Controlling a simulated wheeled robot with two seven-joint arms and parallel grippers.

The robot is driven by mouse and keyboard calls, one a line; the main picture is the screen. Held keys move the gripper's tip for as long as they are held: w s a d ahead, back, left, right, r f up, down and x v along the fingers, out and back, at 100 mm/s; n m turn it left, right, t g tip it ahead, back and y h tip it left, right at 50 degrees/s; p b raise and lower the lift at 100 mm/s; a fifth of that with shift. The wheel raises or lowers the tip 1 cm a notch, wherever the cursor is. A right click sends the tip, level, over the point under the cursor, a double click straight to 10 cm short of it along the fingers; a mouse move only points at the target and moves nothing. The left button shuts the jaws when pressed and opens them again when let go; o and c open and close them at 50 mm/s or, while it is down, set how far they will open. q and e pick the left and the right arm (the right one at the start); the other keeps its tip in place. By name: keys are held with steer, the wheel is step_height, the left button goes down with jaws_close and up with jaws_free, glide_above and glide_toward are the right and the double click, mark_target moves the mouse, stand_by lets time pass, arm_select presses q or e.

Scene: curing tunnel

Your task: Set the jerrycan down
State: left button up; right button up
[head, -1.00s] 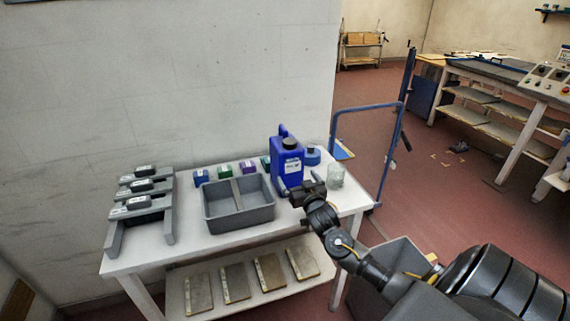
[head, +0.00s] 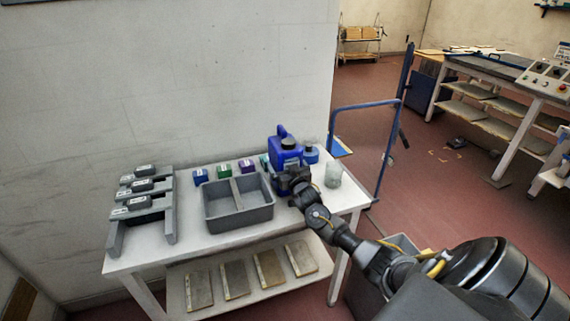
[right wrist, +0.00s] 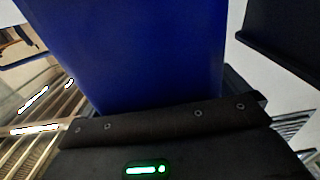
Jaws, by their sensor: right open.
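The blue jerrycan (head: 286,156) with a dark cap stands upright on the white table (head: 240,241), to the right of the grey divided tray. My right gripper (head: 290,180) is at the front of the jerrycan and hides its lower part. In the right wrist view the jerrycan (right wrist: 130,50) fills the middle, close above the gripper's dark body. The right gripper is open; I cannot tell whether its fingers touch the can. The can's base is hidden in the head view. My left gripper is in neither view.
The grey divided tray (head: 240,222) stands close left of the can. A glass jar (head: 333,175) and a blue round item (head: 311,155) are close on the right. Small coloured boxes (head: 224,172) line the back. A blue-railed cart (head: 365,106) stands beyond the table's right end.

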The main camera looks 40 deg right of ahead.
mark_target(299, 149)
steer(key=c, duration=1.4)
steer(key=shift+r, duration=0.1)
steer(key=shift+c, duration=0.3)
steer(key=s+r, duration=0.1)
steer(key=r, duration=0.2)
steer(key=s+d+r+b, duration=0.1)
steer(key=s+r, duration=0.1)
steer(key=r, duration=0.1)
steer(key=s+r+b, duration=0.1)
steer(key=s+r, duration=0.1)
steer(key=r, duration=0.1)
steer(key=shift+d, duration=0.2)
steer(key=s+d+r+b, duration=0.1)
steer(key=s+r, duration=0.3)
steer(key=s, duration=0.4)
steer(key=shift+s+d+b, duration=0.3)
steer(key=shift+d, duration=0.25)
